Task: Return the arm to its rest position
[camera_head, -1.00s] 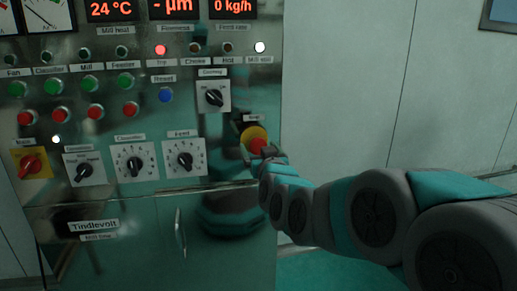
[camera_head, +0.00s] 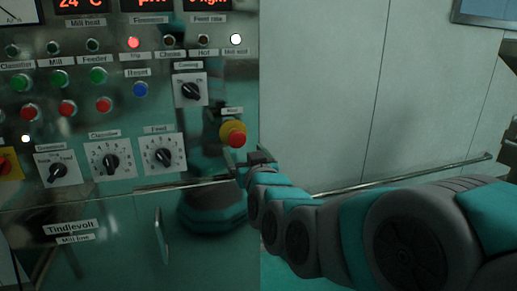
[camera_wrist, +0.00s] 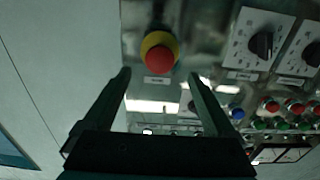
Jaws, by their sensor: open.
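My gripper (camera_head: 246,158) is at the end of my grey and teal arm, in front of the right edge of the control panel (camera_head: 100,200), just below the red emergency stop button (camera_head: 233,136) with its yellow collar. In the wrist view, the two fingers of my gripper (camera_wrist: 158,82) stand apart with nothing between them. The red button (camera_wrist: 160,58) shows beyond the fingertips, clear of them. The arm reaches in from the lower right.
The panel carries rotary knobs (camera_head: 163,156), green and red push buttons and a blue button (camera_head: 140,89). Its lower door has a handle (camera_head: 161,236). A pale wall (camera_head: 330,90) with a metal rail (camera_head: 400,181) lies to the right, with open space before it.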

